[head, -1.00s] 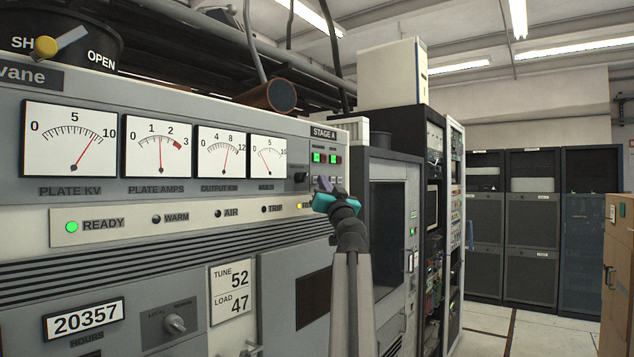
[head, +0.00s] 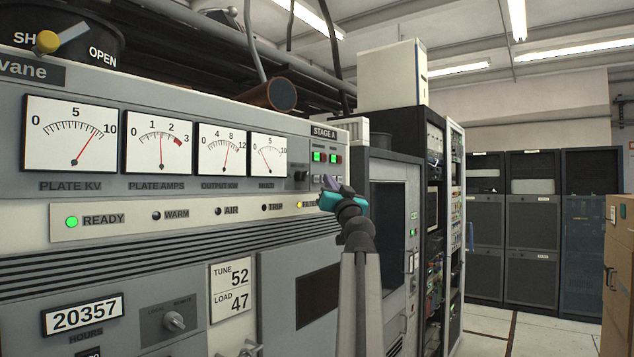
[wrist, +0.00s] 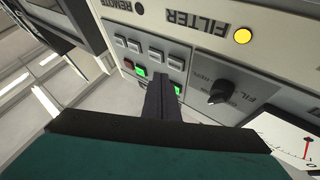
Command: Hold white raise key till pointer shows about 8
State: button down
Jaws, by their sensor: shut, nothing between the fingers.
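My gripper (head: 328,184) is shut and empty, in front of the STAGE A panel (head: 318,144). In the wrist view the shut fingers (wrist: 158,82) reach over the row of lit green and dark red squares. Several pale keys (wrist: 134,46) sit in a row just beyond the fingertips. I cannot tell which is the raise key, or whether the fingers touch one; the fingers hide part of the panel. The PLATE KV meter (head: 70,133) has its red pointer between 5 and 10, at roughly 8. The PLATE AMPS pointer (head: 161,150) stands near mid-scale.
A black knob (wrist: 220,92) sticks out beside the keys, near the yellow FILTER lamp (wrist: 242,36). The green READY lamp (head: 71,222) is lit. A dark rack (head: 392,190) stands right of the panel. Open floor (head: 540,335) lies at the right.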

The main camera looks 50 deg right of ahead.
jog(key=shift+s+b, duration=0.85)
jog(key=shift+s, duration=1.25)
